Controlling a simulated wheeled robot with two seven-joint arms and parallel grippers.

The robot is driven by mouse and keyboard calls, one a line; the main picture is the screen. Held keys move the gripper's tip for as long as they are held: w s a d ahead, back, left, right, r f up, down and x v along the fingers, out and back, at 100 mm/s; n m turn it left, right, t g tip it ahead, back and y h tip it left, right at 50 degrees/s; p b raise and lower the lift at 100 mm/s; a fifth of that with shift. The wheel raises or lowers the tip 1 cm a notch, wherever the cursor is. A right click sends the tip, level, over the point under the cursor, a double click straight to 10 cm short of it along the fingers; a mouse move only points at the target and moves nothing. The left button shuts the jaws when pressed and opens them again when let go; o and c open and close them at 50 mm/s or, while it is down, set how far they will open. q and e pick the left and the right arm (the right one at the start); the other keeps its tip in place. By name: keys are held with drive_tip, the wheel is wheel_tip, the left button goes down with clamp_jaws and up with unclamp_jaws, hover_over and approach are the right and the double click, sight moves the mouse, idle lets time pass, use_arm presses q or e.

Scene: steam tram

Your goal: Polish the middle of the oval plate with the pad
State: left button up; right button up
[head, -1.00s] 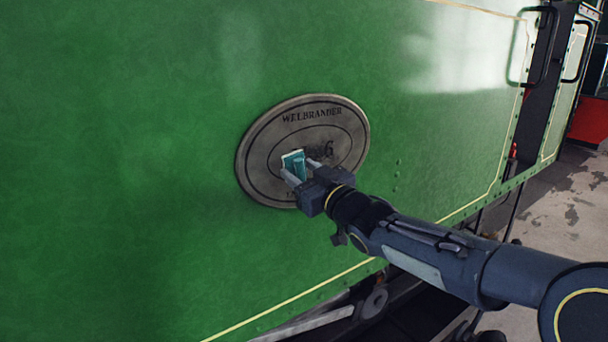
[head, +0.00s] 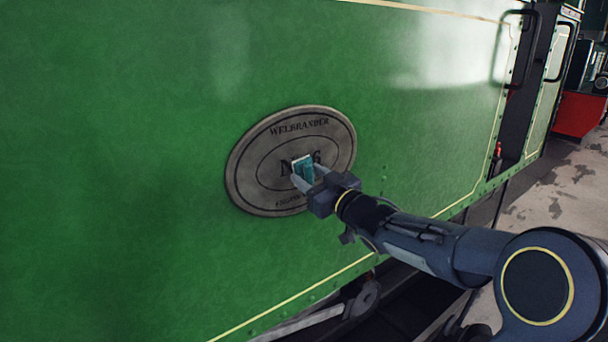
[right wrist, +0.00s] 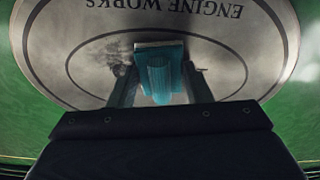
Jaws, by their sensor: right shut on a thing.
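The oval plate (head: 246,181) is grey metal with dark lettering and an inner oval line, fixed on the green side of the tram. My right gripper (head: 309,180) is shut on the teal pad (head: 304,168), which has a pale face toward the plate. The pad is at the middle of the plate, over the lettering between "N" and "6". In the right wrist view the pad (right wrist: 160,75) sits between the fingers, against or very close to the plate (right wrist: 270,45), inside the inner oval; I cannot tell whether it touches. My left gripper is not in view.
The green tram side (head: 130,130) is flat and clear around the plate, with a yellow line along its lower edge. A dark handrail (head: 533,50) stands at the upper right. Rods (head: 325,320) run below the panel. Paved floor (head: 560,190) lies at the right.

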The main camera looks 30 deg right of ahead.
sight(330, 162)
drive_tip(key=shift+w+d+r, duration=0.1)
drive_tip(key=shift+d, duration=0.8)
drive_tip(key=shift+d+p, duration=0.1)
drive_tip(key=shift+p, duration=0.25)
drive_tip(key=shift+w+d+p, duration=0.1)
drive_tip(key=shift+d+p, duration=0.65)
drive_tip(key=shift+d, duration=0.95)
drive_tip(key=shift+w+d+p, duration=0.15)
drive_tip(key=shift+d+p, duration=0.25)
drive_tip(key=shift+d, duration=0.25)
drive_tip(key=shift+d+p, duration=0.3)
drive_tip(key=shift+d, duration=0.75)
drive_tip(key=shift+a, duration=0.15)
